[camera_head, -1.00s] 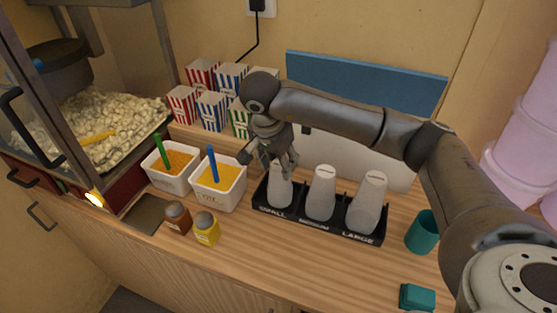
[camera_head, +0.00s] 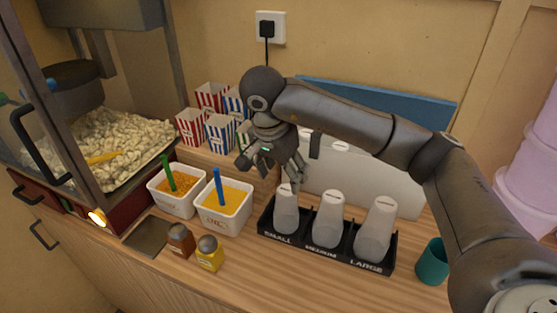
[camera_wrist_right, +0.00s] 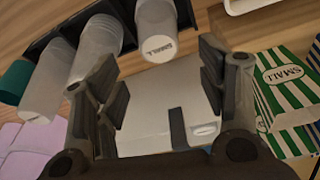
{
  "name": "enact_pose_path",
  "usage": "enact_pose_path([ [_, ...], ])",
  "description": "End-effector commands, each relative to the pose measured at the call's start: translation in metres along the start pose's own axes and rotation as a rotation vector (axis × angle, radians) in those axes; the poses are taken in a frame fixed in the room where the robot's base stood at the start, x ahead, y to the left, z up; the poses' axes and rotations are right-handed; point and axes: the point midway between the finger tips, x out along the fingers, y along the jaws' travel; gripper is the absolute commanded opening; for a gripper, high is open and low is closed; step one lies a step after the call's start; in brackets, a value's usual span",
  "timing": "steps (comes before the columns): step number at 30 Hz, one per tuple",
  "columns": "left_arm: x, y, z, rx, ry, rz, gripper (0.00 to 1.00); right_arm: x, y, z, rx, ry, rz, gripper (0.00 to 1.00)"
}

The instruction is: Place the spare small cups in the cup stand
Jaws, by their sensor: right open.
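The black cup stand (camera_head: 325,255) sits on the counter, with slots marked SMALL, MEDIUM and LARGE. Each slot holds clear upside-down cups: the small cups (camera_head: 286,212) at left, the medium cups (camera_head: 328,222) in the middle, the large cups (camera_head: 375,232) at right. My right gripper (camera_head: 292,180) is just above and behind the small cups. In the right wrist view my right gripper (camera_wrist_right: 160,80) is open and empty, with the small cups (camera_wrist_right: 157,30) beyond the fingertips. I see no loose small cup on the counter. My left gripper is out of view.
Behind the stand is a white box (camera_head: 370,188). To the left are two tubs (camera_head: 222,213) with scoops, shaker jars (camera_head: 208,254) and striped popcorn boxes (camera_head: 220,133). A teal cup (camera_head: 432,262) stands to the right. The counter before the stand is clear.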

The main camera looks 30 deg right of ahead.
Motion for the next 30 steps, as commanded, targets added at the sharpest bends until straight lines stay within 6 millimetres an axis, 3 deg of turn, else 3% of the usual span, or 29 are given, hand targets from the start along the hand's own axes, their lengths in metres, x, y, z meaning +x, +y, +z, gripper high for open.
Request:
enact_pose_path([
  [6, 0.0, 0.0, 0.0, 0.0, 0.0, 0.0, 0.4, -0.032, 0.0, -0.001, 0.001, 0.003, 0.0, 0.65],
  [15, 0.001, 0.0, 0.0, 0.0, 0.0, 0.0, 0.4, -0.06, 0.0, -0.001, 0.001, 0.001, 0.002, 0.65],
  [30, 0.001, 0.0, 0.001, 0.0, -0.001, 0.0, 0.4, -0.065, 0.0, 0.0, 0.0, 0.0, 0.004, 0.65],
])
